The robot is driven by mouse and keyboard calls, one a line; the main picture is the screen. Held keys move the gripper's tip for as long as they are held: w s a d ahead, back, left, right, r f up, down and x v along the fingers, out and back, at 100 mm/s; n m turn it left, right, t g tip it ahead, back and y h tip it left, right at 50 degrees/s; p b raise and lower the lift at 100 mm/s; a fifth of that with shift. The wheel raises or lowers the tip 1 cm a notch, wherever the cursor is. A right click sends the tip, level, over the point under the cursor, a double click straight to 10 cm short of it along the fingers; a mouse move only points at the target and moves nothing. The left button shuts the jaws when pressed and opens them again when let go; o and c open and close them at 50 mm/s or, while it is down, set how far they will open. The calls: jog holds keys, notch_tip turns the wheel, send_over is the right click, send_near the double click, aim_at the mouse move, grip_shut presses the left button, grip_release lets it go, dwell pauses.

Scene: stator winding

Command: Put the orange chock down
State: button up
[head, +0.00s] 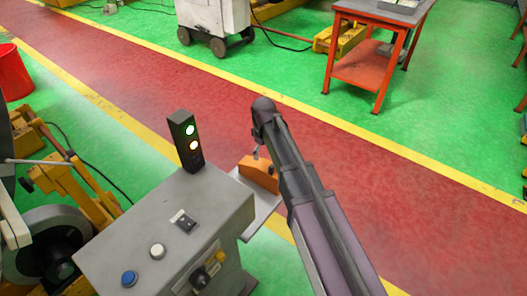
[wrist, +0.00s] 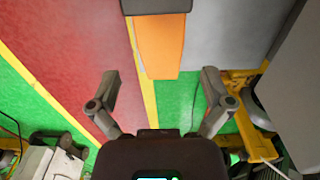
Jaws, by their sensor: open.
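The orange chock (head: 258,174) rests on a light grey plate (head: 262,207) beside the control console in the head view. In the wrist view the chock (wrist: 160,45) is at the top centre, with a dark part at its far end, and the grey plate (wrist: 228,32) lies to its right. My gripper (wrist: 161,74) is open, its two fingers spread wide with the chock's near end between and beyond them. No finger appears to touch the chock. In the head view my arm hides most of the gripper.
The grey console (head: 165,235) with buttons and a signal light (head: 186,142) stands left of the plate. Yellow machinery (head: 65,185) and a red bin (head: 12,72) are farther left. An orange table (head: 365,65) and a white wheeled cabinet (head: 213,18) stand beyond the clear red walkway (head: 340,150).

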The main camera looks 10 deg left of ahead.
aim_at(264, 164)
jog(key=shift+r+p, duration=1.4)
jog(key=shift+r, duration=0.3)
jog(key=s+d+m, duration=0.3)
jog(key=d+m, duration=0.1)
jog(key=d, duration=0.7)
jog(key=s+d+m, duration=0.4)
jog(key=d+m, duration=0.1)
jog(key=d, duration=0.7)
jog(key=s+d+m, duration=0.4)
jog(key=d, duration=0.8)
jog(key=shift+s+m, duration=0.15)
jog(key=shift+m, duration=0.15)
jog(key=shift+r, duration=0.1)
notch_tip(264, 164, up, 8)
jog(key=p, duration=0.8)
